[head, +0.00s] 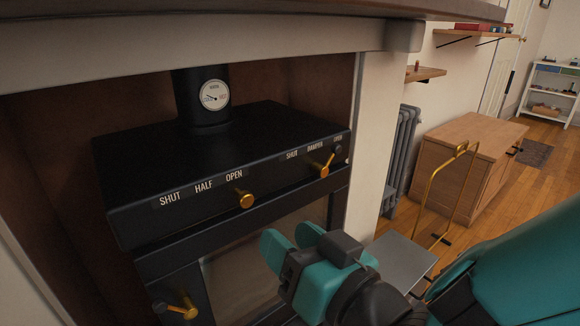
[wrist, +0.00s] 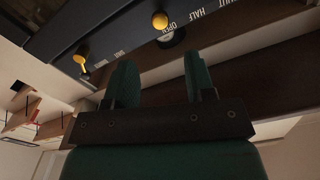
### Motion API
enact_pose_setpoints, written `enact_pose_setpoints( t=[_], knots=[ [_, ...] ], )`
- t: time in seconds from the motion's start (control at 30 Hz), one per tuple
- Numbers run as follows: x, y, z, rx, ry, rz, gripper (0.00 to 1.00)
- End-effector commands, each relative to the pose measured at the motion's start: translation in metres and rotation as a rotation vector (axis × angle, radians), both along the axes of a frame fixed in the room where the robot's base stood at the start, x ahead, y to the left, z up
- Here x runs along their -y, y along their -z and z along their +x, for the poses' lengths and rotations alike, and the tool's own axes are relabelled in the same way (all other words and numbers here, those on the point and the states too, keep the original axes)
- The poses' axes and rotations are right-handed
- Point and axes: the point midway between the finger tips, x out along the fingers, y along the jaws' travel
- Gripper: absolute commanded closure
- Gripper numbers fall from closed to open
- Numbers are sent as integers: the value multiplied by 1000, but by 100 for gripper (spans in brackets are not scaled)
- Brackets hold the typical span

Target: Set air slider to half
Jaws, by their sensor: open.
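The black stove (head: 160,150) has a front strip labelled SHUT, HALF and OPEN from left to right. The air slider's brass knob (head: 244,199) sits at the right end of these labels, just below and right of OPEN. The knob also shows in the wrist view (wrist: 160,20), where the picture is upside down, beyond the gap between the fingertips. My gripper (head: 291,240) is open and empty, below and right of the knob and apart from it. Its two teal fingers also show in the wrist view (wrist: 160,78).
A brass damper lever (head: 323,166) sits right of the slider, with its own labels. A brass door handle (head: 182,308) is at lower left. The stove stands in a recess under a mantel (head: 200,52). A gold-handled stand (head: 440,215) and wooden cabinet (head: 470,150) are at right.

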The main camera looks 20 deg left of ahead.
Motion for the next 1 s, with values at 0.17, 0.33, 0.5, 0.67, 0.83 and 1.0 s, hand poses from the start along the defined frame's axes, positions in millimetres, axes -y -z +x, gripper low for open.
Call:
enact_pose_setpoints(
  t=[0.17,0.33,0.5,0.67,0.83,1.0],
  knots=[
    [-27,-8,14,-2,-1,-2,50],
    [-48,-7,24,-3,-1,-3,50],
    [-65,-8,34,-1,-1,-3,50],
    [-79,-8,41,-3,-1,-1,50],
    [-90,-6,47,-1,-1,-2,50],
    [-96,-3,49,-1,0,0,50]
  ],
)
